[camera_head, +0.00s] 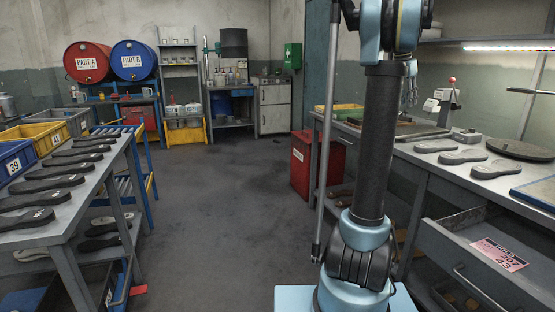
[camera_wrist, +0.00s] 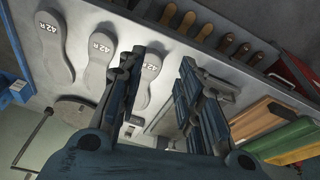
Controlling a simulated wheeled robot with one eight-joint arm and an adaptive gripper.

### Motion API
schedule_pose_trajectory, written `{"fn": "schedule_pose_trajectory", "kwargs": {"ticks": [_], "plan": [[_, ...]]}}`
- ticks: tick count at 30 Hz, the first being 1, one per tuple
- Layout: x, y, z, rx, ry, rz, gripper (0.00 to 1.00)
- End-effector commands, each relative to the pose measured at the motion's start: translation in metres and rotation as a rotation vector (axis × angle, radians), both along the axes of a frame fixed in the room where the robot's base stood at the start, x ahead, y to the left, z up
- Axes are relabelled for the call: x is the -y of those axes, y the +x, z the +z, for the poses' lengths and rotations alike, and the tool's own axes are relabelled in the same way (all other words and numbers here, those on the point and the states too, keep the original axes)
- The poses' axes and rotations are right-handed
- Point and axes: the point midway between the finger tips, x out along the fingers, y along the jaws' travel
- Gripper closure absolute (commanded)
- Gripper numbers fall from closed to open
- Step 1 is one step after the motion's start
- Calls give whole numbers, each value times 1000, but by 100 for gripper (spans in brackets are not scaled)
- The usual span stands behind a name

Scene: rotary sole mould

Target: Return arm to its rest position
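My arm stands folded upright in the right half of the head view. My gripper (camera_head: 409,90) shows there only in part, small and dark behind the arm's upper links, above the right bench. In the wrist view my gripper (camera_wrist: 162,62) has its two dark blue fingers spread apart. Nothing is held between them. Beyond the fingers lie grey soles marked 42R (camera_wrist: 101,48), on the grey bench top (camera_wrist: 205,62), clear of the fingertips as far as I can tell.
The right bench carries grey soles (camera_head: 462,157), a dark round plate (camera_head: 520,150) and an open drawer (camera_head: 470,250). A red bin (camera_head: 305,165) stands beside it. The left rack (camera_head: 62,232) holds dark soles. The floor (camera_head: 215,200) between is clear.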

Motion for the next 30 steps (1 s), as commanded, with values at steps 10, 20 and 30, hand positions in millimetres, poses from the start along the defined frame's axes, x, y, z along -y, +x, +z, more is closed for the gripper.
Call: {"fn": "schedule_pose_trajectory", "kwargs": {"ticks": [10,20,30], "plan": [[-107,-69,-40,-11,25,244,67],[-189,-146,-98,-18,44,476,67],[-254,-232,-179,-24,61,714,67]]}}
